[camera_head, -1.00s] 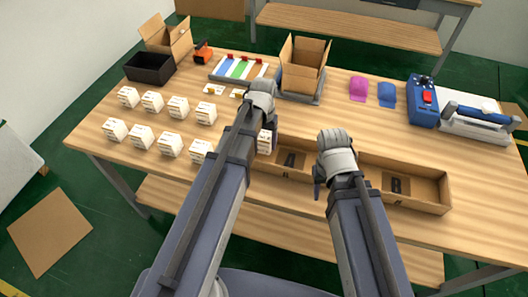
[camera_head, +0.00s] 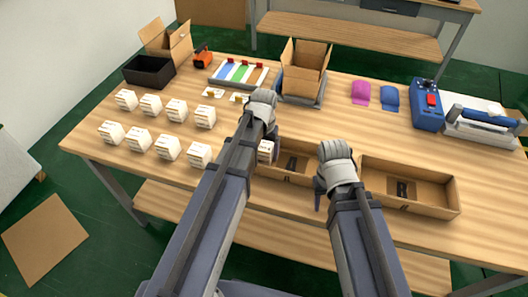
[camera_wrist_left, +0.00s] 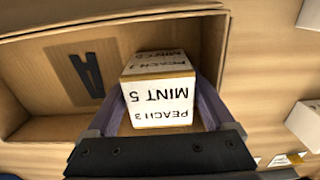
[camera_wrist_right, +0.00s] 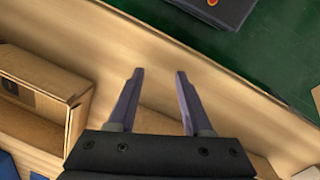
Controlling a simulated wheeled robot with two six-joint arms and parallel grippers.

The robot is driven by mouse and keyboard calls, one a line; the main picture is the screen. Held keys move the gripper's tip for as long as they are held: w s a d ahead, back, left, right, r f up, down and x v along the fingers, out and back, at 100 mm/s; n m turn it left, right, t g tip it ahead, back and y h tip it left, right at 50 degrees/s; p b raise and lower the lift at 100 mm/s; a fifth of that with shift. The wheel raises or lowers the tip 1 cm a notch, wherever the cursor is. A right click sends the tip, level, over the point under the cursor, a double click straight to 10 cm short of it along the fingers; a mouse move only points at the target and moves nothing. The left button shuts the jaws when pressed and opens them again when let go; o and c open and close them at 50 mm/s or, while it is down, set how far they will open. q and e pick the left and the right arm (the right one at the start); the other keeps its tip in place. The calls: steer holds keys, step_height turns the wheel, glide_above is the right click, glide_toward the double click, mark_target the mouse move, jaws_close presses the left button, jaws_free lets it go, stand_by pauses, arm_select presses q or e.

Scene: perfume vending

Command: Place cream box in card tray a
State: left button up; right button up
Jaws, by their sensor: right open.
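A cream box (camera_wrist_left: 158,100) with printed text on its sides is between my left gripper's fingers (camera_wrist_left: 160,112), which are shut on its two sides. In the head view this box (camera_head: 265,151) is at the left end of card tray A (camera_head: 299,178), beside my left gripper (camera_head: 270,125). In the left wrist view the tray floor with the letter A (camera_wrist_left: 85,72) lies left of the box. Whether the box touches the tray floor cannot be told. My right gripper (camera_wrist_right: 156,88) is open and empty, near the table's front edge.
Several more cream boxes (camera_head: 168,147) stand in two rows at the left. A second card tray (camera_head: 435,207) lies right of tray A. An open carton (camera_head: 303,70), a black bin (camera_head: 148,72) and a blue device (camera_head: 427,103) stand farther back.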

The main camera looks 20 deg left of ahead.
mark_target(264, 145)
arm_select(q)
steer(key=shift+r, duration=0.15)
arm_select(e)
steer(key=shift+r, duration=0.15)
arm_select(q)
step_height(264, 145, up, 12)
steer(key=p, duration=1.2)
steer(key=s+d+m+y, duration=0.1)
steer(key=s+d+m, duration=0.2)
steer(key=s+d, duration=0.7)
steer(key=s, duration=0.4)
steer(key=shift+s+d, duration=0.15)
steer(key=shift+d, duration=0.1)
arm_select(e)
step_height(264, 145, up, 12)
